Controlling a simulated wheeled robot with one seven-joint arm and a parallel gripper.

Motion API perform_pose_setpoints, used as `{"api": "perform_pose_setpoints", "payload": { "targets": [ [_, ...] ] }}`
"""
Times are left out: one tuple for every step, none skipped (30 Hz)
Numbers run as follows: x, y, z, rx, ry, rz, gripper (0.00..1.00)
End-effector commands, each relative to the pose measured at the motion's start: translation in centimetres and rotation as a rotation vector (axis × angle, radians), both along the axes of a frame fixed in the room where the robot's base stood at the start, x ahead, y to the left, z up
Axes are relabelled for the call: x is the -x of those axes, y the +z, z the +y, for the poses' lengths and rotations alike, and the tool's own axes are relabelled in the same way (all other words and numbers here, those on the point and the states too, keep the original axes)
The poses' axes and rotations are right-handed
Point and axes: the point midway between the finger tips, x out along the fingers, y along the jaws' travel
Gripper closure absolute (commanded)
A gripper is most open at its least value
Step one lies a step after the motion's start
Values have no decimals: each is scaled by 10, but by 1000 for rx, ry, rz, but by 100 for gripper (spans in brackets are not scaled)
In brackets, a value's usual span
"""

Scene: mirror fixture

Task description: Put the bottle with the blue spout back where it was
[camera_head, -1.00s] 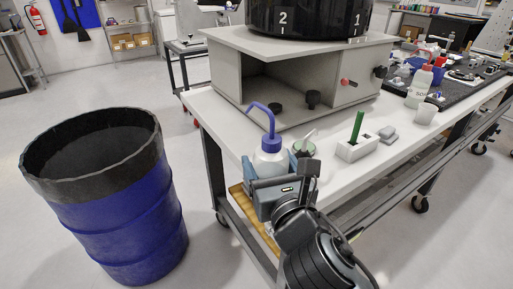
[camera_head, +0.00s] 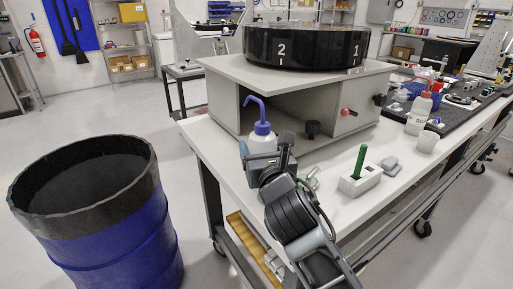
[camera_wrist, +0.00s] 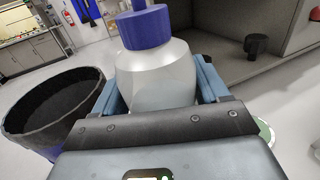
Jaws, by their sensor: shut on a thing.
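The bottle with the blue spout (camera_head: 262,140) has a white translucent body, a blue cap and a bent blue tube. My gripper (camera_head: 263,160) is shut on its body, near the left end of the white workbench (camera_head: 345,205). In the wrist view the bottle (camera_wrist: 155,75) stands upright between the two blue fingers of my gripper (camera_wrist: 158,92). The bottle's base is hidden behind my gripper, so I cannot tell whether it touches the bench.
A grey box fixture (camera_head: 228,105) with a black round drum (camera_head: 305,50) stands behind the bottle. A blue drum bin (camera_head: 140,235) stands left on the floor.

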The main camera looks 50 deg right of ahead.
Motion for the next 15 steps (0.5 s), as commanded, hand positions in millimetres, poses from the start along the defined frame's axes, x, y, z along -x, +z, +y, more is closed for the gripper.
{"api": "perform_pose_setpoints", "payload": {
  "targets": [
    [-10, 3, -8, 0, -2, -4, 39],
    [-15, 3, -12, 0, -3, -3, 39],
    [-21, 3, -17, 0, -3, -4, 39],
    [-25, 2, -20, 0, -2, -2, 39],
    [-29, 2, -22, 1, -1, -3, 39],
    [-33, 2, -25, 0, -1, -2, 39],
    [-35, 2, -26, 0, -1, -2, 39],
    [-37, 1, -27, 0, 0, -2, 39],
    [-39, 1, -29, 0, 0, -2, 39],
    [-39, 1, -29, 0, 0, -1, 39],
    [-40, 0, -30, 0, 0, -1, 39],
    [-40, -3, -30, 1, 0, -1, 39],
    [-40, -6, -30, 0, 0, 0, 39],
    [-40, -9, -30, 1, 0, 1, 39],
    [-39, -15, -30, 1, 0, 2, 39]
  ]
}}
